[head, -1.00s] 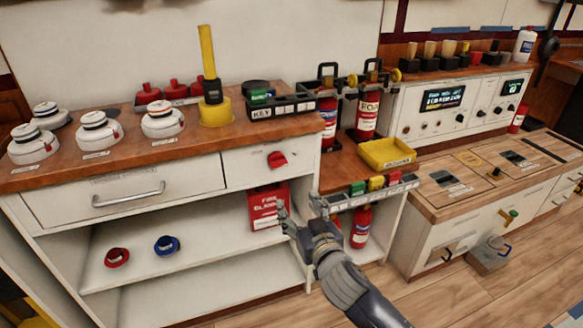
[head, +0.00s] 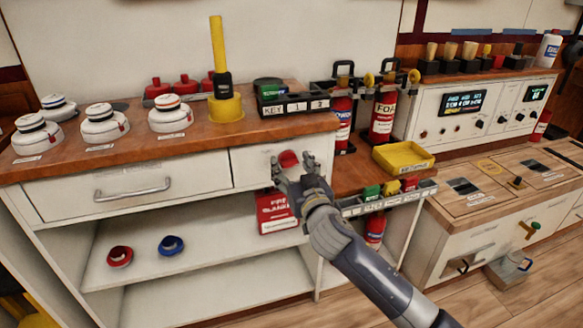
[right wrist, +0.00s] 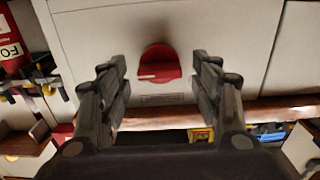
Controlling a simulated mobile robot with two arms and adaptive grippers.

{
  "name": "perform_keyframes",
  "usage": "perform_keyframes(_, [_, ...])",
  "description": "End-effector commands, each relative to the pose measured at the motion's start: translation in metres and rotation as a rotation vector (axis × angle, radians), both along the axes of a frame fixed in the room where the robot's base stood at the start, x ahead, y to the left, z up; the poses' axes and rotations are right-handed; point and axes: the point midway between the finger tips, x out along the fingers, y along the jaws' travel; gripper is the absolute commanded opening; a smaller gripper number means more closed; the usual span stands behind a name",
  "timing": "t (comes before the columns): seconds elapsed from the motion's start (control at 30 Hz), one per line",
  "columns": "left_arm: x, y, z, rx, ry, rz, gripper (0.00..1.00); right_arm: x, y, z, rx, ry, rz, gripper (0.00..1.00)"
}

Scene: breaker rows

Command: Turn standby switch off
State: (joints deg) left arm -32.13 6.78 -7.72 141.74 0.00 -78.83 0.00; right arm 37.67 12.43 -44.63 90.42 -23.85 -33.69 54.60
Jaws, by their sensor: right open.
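A red rotary switch (head: 289,159) sits on the white front panel at the right of the drawer, under the wooden counter. In the right wrist view the red switch (right wrist: 160,64) shows between and beyond the fingers, with a small label below it that I cannot read. My right gripper (head: 291,168) is open in front of the switch and hides its lower part. In the right wrist view the two fingers (right wrist: 160,88) are spread apart on either side of it, with nothing between them. I cannot tell whether they touch it. My left gripper is not in view.
The wooden counter (head: 150,150) juts out above the panel. A drawer handle (head: 133,189) is to the left. A red box (head: 275,212) stands on the shelf below my gripper. Fire extinguishers (head: 383,117) and a yellow tray (head: 403,157) are to the right.

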Motion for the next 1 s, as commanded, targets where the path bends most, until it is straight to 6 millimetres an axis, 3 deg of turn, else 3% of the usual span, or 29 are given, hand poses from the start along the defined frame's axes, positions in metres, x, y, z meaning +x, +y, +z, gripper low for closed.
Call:
perform_keyframes(0.4, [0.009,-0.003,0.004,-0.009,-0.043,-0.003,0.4,0.008,0.003,0.0,0.0,0.0,0.0,0.58])
perform_keyframes(0.43, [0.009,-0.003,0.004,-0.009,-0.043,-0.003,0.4,0.008,0.003,0.0,0.0,0.0,0.0,0.56])
perform_keyframes(0.6, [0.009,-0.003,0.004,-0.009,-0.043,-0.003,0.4,0.008,0.003,0.0,0.0,0.0,0.0,0.18])
perform_keyframes(0.63, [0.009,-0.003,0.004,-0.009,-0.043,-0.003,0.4,0.008,0.003,0.0,0.0,0.0,0.0,0.15])
perform_keyframes(0.9, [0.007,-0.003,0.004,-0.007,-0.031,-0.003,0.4,0.008,0.003,0.001,-0.011,-0.002,0.0,0.15])
perform_keyframes(1.0, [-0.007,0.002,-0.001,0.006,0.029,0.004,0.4,0.008,0.003,0.001,-0.035,-0.01,0.0,0.15])
